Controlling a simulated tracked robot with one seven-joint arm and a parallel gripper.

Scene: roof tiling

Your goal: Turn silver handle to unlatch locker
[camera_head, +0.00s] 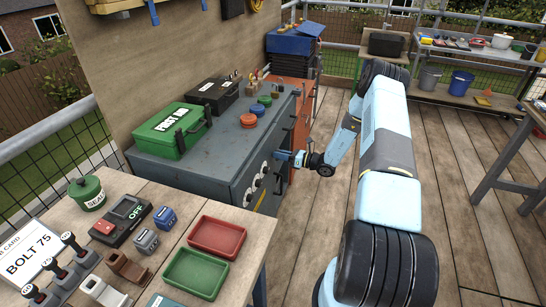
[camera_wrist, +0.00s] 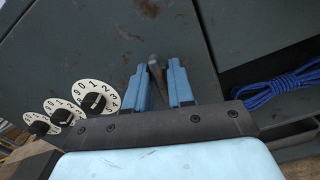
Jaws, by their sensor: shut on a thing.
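The grey locker (camera_head: 190,172) stands left of my arm, with several white number dials on its front. In the wrist view the dials (camera_wrist: 98,97) are at the left of the locker's dark front (camera_wrist: 90,40). The silver handle (camera_wrist: 154,66) is a short grey bar that stands between my blue fingers, tilted slightly. My gripper (camera_wrist: 157,84) is shut on the handle. In the head view my gripper (camera_head: 284,157) is at the locker front, right of the dials, and the handle is hard to make out there.
A green first aid box (camera_head: 170,131), a black case (camera_head: 216,94) and orange discs (camera_head: 249,119) sit on the locker top. Blue rope (camera_wrist: 275,88) lies in an open space at right in the wrist view. Trays and levers fill the front table (camera_head: 145,200). The deck at right is open.

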